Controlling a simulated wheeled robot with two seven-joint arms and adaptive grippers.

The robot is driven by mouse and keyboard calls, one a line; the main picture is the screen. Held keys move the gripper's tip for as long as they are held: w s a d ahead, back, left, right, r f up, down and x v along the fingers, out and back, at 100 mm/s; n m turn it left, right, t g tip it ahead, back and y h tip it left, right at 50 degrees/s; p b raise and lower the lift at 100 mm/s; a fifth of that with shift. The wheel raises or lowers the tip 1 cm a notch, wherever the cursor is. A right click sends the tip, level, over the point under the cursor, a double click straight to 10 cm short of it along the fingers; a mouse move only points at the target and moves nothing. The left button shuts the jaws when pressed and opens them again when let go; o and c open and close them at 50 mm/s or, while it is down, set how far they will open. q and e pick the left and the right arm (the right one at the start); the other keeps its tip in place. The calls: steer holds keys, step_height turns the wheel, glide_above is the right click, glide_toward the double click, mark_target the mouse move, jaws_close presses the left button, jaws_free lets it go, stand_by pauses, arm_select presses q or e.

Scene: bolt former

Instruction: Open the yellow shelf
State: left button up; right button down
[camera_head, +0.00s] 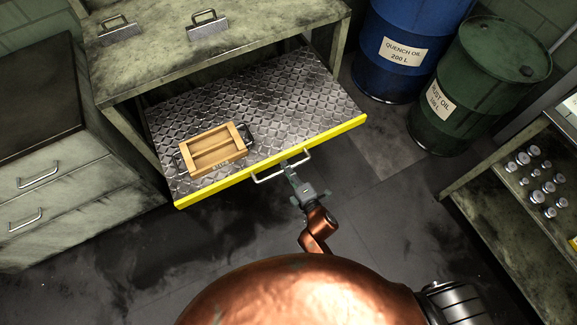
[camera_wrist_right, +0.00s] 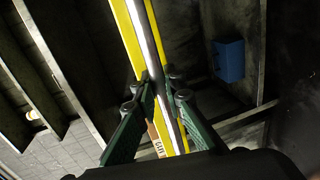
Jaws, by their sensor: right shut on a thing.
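The yellow shelf (camera_head: 308,95) is a metal diamond-plate board with a yellow front edge, and it sticks out from under the workbench. A bar handle (camera_head: 265,178) is fixed to its yellow edge. My right gripper (camera_head: 290,172) is shut on this handle. In the right wrist view the green fingers (camera_wrist_right: 162,95) close around the silver handle bar (camera_wrist_right: 150,45), with the yellow edge (camera_wrist_right: 128,40) beside it. A wooden crate (camera_head: 238,159) with dark handles lies on the left part of the shelf. My left gripper is not in view.
A workbench top (camera_head: 160,65) with two metal handles stands above the shelf. A drawer cabinet (camera_head: 60,170) is at the left. A blue drum (camera_head: 385,75) and a green drum (camera_head: 480,95) stand at the right, near a bench with several metal parts (camera_head: 523,158). The floor in front is clear.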

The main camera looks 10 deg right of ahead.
steer(key=c, duration=2)
jaws_free()
steer(key=v, duration=1.2)
steer(key=shift+f, duration=0.1)
